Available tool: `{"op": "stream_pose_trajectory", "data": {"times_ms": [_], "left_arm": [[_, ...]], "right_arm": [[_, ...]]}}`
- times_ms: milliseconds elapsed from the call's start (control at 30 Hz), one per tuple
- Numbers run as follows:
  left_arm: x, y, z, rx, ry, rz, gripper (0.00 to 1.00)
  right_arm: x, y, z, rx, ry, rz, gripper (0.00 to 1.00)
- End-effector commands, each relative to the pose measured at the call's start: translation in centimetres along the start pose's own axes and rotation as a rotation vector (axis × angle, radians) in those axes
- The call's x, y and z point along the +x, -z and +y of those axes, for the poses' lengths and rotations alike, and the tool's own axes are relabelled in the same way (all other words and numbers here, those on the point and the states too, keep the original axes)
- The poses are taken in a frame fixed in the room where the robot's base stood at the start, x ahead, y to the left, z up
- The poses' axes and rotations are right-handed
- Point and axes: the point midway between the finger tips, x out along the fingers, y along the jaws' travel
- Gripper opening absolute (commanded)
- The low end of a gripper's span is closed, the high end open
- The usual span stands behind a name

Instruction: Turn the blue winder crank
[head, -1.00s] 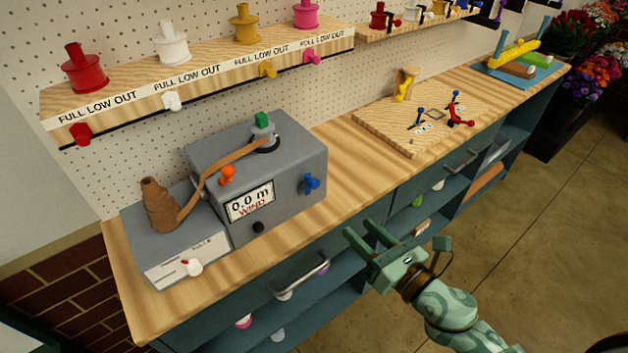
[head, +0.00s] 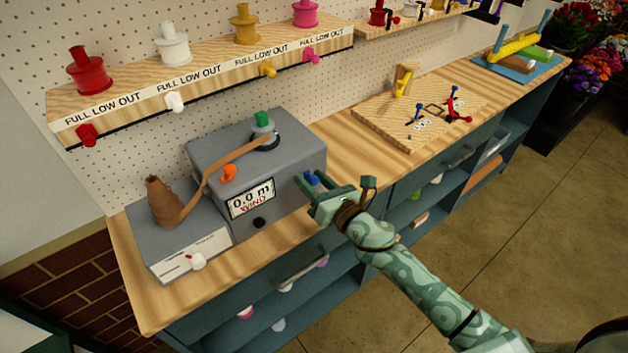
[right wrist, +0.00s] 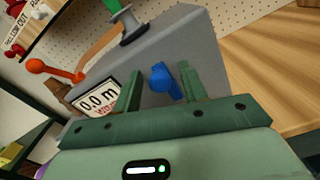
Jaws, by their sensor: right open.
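The blue winder crank (head: 312,178) is on the right-hand face of the grey winder box (head: 213,157), partly hidden by my right gripper in the head view. In the right wrist view the blue crank (right wrist: 163,78) shows between the two fingers. My right gripper (head: 306,187) is open, with its fingertips close to the crank; I cannot tell whether they touch it. In the right wrist view the gripper (right wrist: 160,84) has one finger on each side of the crank. The box display (head: 251,199) reads 0.0 m and WIND. My left gripper is not in view.
A wooden board (head: 385,120) with small cranks lies to the right. The bench top between them is clear.

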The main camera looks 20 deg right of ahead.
Motion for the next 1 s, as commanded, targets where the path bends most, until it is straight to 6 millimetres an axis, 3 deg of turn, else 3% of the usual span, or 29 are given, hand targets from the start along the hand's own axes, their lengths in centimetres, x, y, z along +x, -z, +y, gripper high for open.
{"op": "stream_pose_trajectory", "data": {"times_ms": [133, 300, 667, 1000], "left_arm": [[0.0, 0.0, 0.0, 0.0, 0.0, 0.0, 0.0], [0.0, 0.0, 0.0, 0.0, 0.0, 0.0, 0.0], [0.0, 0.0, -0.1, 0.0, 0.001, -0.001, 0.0], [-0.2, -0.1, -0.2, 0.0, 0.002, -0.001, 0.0]], "right_arm": [[0.0, 0.0, 0.0, 0.0, 0.0, 0.0, 0.43], [0.0, 0.0, 0.0, 0.0, 0.0, 0.0, 0.0], [0.0, -0.1, -0.1, 0.04, -0.002, 0.0, 0.0], [0.0, -0.3, -1.1, 0.263, -0.002, 0.0, 0.0]]}}
